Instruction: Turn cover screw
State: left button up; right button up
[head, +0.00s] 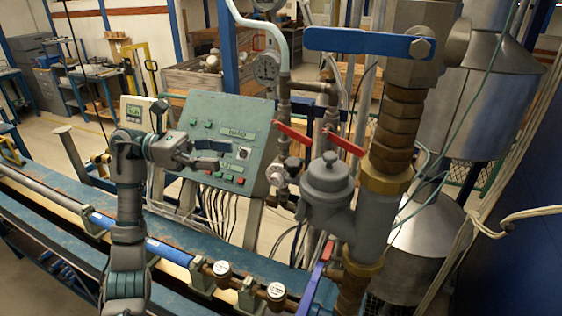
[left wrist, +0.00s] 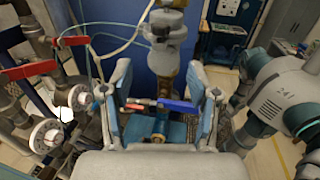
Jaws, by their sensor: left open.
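A grey pipe fitting with a round, stepped cover (head: 327,178) stands right of centre in the head view, joined to a thick pipe. I cannot make out a separate screw on it. My left gripper (head: 222,155) is in front of the control panel, left of the fitting and apart from it, pointing right. In the left wrist view its two fingers (left wrist: 160,85) are spread with nothing between them. A grey fitting (left wrist: 166,45) shows beyond the fingers in that view; it seems to be the same one. My right gripper is in neither view.
The green control panel (head: 225,135) is behind my left gripper. Red handles (head: 293,133) and a large blue handle (head: 368,43) jut out around the fitting. The blue bench (head: 255,262) carries a pipe and brass fittings. Loose cables hang at right.

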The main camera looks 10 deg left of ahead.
aim_at(293, 169)
pick_arm(q)
jog(key=d+p, duration=0.1)
jog(key=d, duration=1.3)
jog(key=shift+p, duration=0.35)
jog(key=shift+a, duration=0.1)
grip_shut()
jog(key=shift+t, duration=0.3)
